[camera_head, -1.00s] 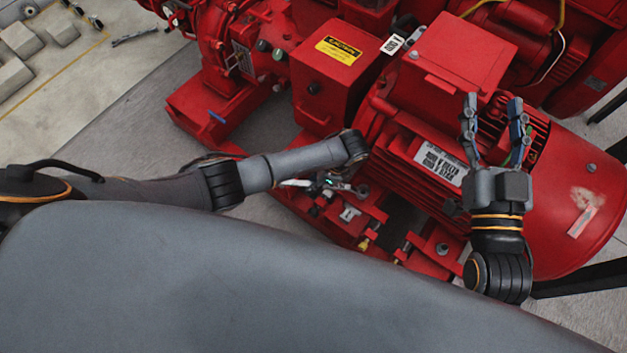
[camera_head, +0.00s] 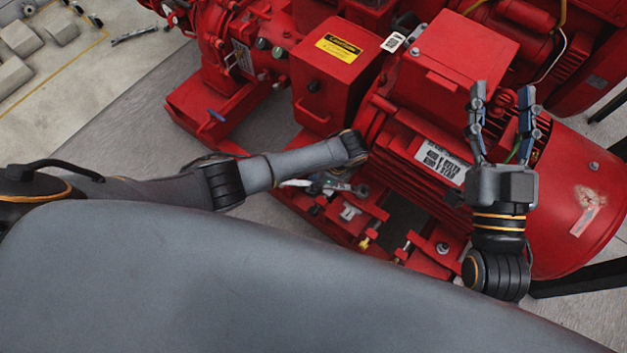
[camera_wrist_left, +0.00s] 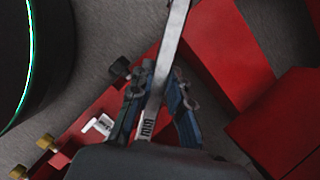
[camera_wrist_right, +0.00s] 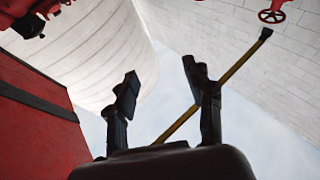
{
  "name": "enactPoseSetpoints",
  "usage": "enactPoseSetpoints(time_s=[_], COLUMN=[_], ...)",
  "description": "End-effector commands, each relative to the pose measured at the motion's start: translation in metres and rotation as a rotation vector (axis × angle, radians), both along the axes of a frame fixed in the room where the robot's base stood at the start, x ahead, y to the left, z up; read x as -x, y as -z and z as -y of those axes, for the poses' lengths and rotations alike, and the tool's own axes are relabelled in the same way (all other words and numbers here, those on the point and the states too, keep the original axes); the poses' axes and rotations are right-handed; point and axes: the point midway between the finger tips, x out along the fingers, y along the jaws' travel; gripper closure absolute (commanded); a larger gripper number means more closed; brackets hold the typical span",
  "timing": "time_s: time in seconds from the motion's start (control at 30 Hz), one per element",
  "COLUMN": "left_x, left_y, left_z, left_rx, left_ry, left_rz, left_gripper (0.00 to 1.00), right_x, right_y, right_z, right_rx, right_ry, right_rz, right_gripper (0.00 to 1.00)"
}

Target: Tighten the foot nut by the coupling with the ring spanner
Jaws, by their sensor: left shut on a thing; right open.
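The silver spanner (camera_wrist_left: 168,60) is a long flat bar in the left wrist view. My left gripper (camera_wrist_left: 155,98) is shut on it, near the end that bears a printed label. The spanner's far end runs out of the top of that view. In the head view my left gripper (camera_head: 328,186) is low over the red base frame, partly hidden under my forearm. A bolt head (camera_head: 442,247) shows on the motor foot to the right. I cannot tell which nut is by the coupling. My right gripper (camera_head: 501,92) is open and empty, pointing up in front of the motor.
The red motor (camera_head: 450,150) and a red box with a yellow label (camera_head: 338,48) stand close behind my arms. The red base frame (camera_head: 428,262) has bolts and fittings along it.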

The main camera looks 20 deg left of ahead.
Motion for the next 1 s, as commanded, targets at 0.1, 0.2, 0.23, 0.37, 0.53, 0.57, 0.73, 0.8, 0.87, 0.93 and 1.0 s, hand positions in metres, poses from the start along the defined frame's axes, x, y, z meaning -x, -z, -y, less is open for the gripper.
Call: enactPoseSetpoints(time_s=[0.1,0.2,0.23,0.37,0.53,0.57,0.73,0.8,0.87,0.93,1.0], left_x=[0.0,0.0,0.0,0.0,0.0,0.0,0.0,0.0,0.0,0.0,0.0], left_y=[0.001,0.002,0.002,0.003,0.005,0.005,0.006,0.007,0.007,0.008,0.008], left_z=[0.0,0.0,0.0,0.0,0.0,0.0,0.0,0.0,0.0,0.0,0.0], left_rx=[0.001,0.0,0.001,0.0,0.001,0.001,0.001,0.001,0.001,0.001,0.001], left_ry=[0.0,0.0,0.0,0.0,0.0,0.0,0.0,0.0,0.0,0.0,0.0], left_rz=[0.0,0.0,0.001,0.001,0.001,0.001,0.001,0.001,0.001,0.001,0.001], left_gripper=[1.0,1.0,1.0,1.0,1.0,1.0,1.0,1.0,1.0,1.0,1.0], right_x=[0.001,0.003,0.003,0.004,0.006,0.006,0.008,0.009,0.01,0.011,0.011], right_y=[-0.002,-0.004,-0.005,-0.008,-0.012,-0.012,-0.016,-0.017,-0.019,-0.02,-0.021], right_z=[0.0,0.0,0.0,0.0,0.0,0.0,0.0,0.0,0.0,0.0,0.0], right_rx=[-0.004,-0.008,-0.01,-0.014,-0.021,-0.022,-0.029,-0.03,-0.033,-0.037,-0.038], right_ry=[-0.001,-0.001,-0.002,-0.002,-0.004,-0.004,-0.005,-0.006,-0.006,-0.006,-0.007], right_rz=[0.012,0.029,0.033,0.049,0.072,0.076,0.1,0.108,0.119,0.128,0.136], right_gripper=[0.48,0.48,0.48,0.48,0.48,0.48,0.48,0.48,0.48,0.48,0.48])
